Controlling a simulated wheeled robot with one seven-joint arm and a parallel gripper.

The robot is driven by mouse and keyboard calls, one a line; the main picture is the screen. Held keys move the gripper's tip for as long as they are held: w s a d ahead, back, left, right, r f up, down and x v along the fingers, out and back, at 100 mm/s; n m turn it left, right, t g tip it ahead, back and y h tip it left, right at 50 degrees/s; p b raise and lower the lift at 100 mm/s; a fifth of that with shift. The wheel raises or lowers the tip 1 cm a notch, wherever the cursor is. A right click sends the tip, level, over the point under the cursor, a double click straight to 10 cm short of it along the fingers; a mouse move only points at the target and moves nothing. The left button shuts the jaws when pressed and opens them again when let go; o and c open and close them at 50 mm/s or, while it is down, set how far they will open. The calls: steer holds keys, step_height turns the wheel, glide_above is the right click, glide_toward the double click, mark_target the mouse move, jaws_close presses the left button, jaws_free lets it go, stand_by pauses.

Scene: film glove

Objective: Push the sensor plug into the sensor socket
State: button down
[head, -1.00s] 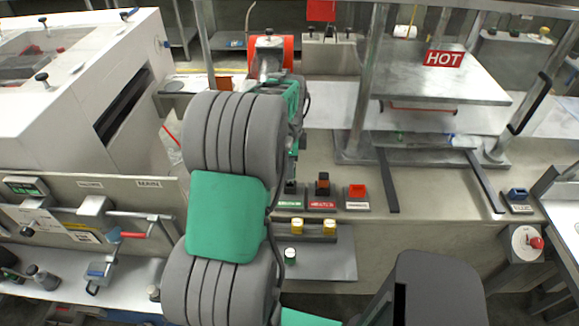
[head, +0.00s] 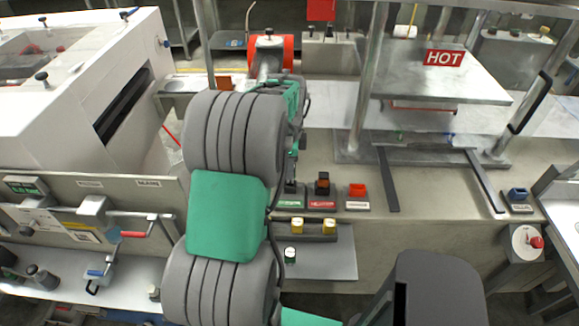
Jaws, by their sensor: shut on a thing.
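My gripper (head: 296,148) is only partly in view at the far end of my arm, over the bench near the row of small labelled bases. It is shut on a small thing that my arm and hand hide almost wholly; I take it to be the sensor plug. Below the hand is a dark block on a green-labelled base (head: 290,201), partly covered by my arm. To its right stand a black block with a reddish top (head: 322,184) and a red block (head: 357,190), each on its own base. I cannot tell which base is the sensor socket, nor whether plug and socket touch.
A press with a HOT sign (head: 444,58) stands right. A white machine (head: 70,95) fills the left.

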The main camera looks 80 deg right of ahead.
steer(key=shift+f+b, duration=0.9)
steer(key=shift+f, duration=0.65)
steer(key=c, duration=1.1)
jaws_free()
step_height(320, 180, up, 8)
steer(key=shift+f+b, duration=0.1)
steer(key=shift+b, duration=0.55)
